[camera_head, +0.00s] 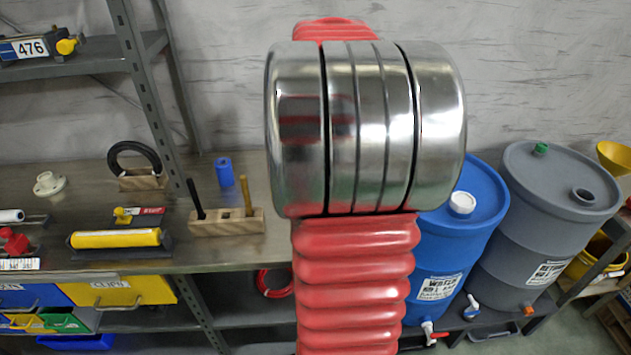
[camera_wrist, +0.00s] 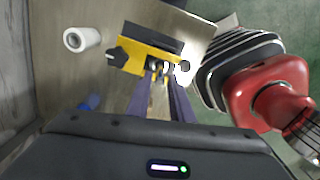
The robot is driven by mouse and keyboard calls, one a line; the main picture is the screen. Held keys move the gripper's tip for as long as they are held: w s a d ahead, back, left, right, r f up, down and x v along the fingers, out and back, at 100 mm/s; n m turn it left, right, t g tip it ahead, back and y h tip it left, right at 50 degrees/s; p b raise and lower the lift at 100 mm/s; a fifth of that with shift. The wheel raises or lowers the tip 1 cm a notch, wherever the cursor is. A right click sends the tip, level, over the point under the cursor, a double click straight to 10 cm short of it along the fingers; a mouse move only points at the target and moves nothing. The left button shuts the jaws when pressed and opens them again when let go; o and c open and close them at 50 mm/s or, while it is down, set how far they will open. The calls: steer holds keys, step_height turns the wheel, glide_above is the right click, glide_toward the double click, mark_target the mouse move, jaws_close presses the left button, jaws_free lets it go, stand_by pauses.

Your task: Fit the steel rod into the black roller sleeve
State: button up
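I cannot clearly pick out the steel rod or the black roller sleeve in either view. In the wrist view my gripper (camera_wrist: 160,74) has two dark purple fingers with a narrow gap between them, and nothing clearly shows held there. Its tips overlap a yellow and black fixture (camera_wrist: 152,48) with dark and shiny small parts; I cannot tell whether they touch it. In the head view my gripper is out of sight, and my red ribbed arm with a steel joint covers the middle.
On the bench (camera_head: 100,205) are a wooden block with upright pegs (camera_head: 226,221), a blue cylinder (camera_head: 224,171), a yellow cylinder (camera_head: 115,239) and a black ring (camera_head: 134,157). Blue (camera_head: 437,262) and grey (camera_head: 545,215) barrels stand right.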

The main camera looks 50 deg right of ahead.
step_height(320, 180, up, 6)
steer(key=shift+f, duration=0.25)
stand_by(0.7)
steer(key=w+a+m+t+h, duration=0.1)
steer(key=w+a+m, duration=0.1)
steer(key=a, duration=0.7)
steer(key=w+a+m+t, duration=0.1)
steer(key=w+a+m, duration=0.1)
steer(key=a, duration=0.8)
steer(key=s+a+f+m+t, duration=0.1)
steer(key=s+a+f+m, duration=0.1)
steer(key=a, duration=0.6)
steer(key=s+a+f+m+t+y, duration=0.1)
steer(key=s+a+m, duration=0.3)
steer(key=a, duration=0.5)
steer(key=shift+a+f+m+t, duration=0.15)
steer(key=shift+f+m+t, duration=0.15)
steer(key=shift+f+t, duration=0.4)
steer(key=shift+r, duration=0.15)
